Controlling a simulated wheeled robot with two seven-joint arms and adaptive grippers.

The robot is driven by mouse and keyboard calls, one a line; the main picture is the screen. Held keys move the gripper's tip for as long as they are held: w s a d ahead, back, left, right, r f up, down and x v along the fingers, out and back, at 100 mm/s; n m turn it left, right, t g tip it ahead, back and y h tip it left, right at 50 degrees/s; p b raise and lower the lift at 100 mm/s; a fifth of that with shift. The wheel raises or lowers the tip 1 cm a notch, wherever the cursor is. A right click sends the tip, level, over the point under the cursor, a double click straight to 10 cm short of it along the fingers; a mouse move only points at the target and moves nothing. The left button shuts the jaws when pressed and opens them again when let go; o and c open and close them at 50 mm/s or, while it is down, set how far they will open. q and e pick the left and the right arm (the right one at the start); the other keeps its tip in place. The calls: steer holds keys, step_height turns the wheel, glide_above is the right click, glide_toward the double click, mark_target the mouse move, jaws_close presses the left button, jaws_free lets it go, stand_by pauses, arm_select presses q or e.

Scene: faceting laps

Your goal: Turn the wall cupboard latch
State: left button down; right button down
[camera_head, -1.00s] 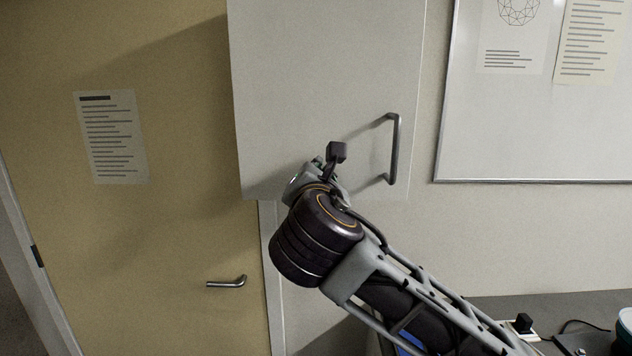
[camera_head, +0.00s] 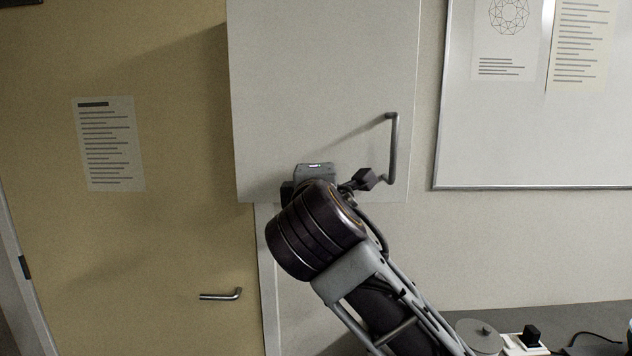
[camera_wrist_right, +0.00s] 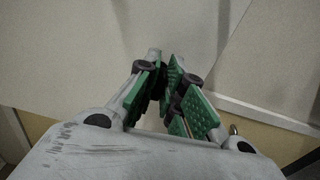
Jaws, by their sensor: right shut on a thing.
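The grey wall cupboard (camera_head: 320,80) hangs at the upper middle of the head view, with a dark bar handle (camera_head: 394,148) at its right. My right arm reaches up to the cupboard's lower front, left of the handle. My left gripper is not in view.
A tan door (camera_head: 150,240) with a lever handle (camera_head: 221,295) and a posted sheet is at the left. A whiteboard (camera_head: 500,130) hangs at the right.

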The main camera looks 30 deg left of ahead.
steer(key=shift+m, duration=0.4)
steer(key=shift+f, duration=0.1)
steer(key=c, duration=1.5)
jaws_free()
steer(key=shift+c, duration=0.2)
steer(key=shift+s+d, duration=0.1)
steer(key=v, duration=1.1)
steer(key=shift+s+d, duration=0.15)
steer(key=shift+s, duration=0.2)
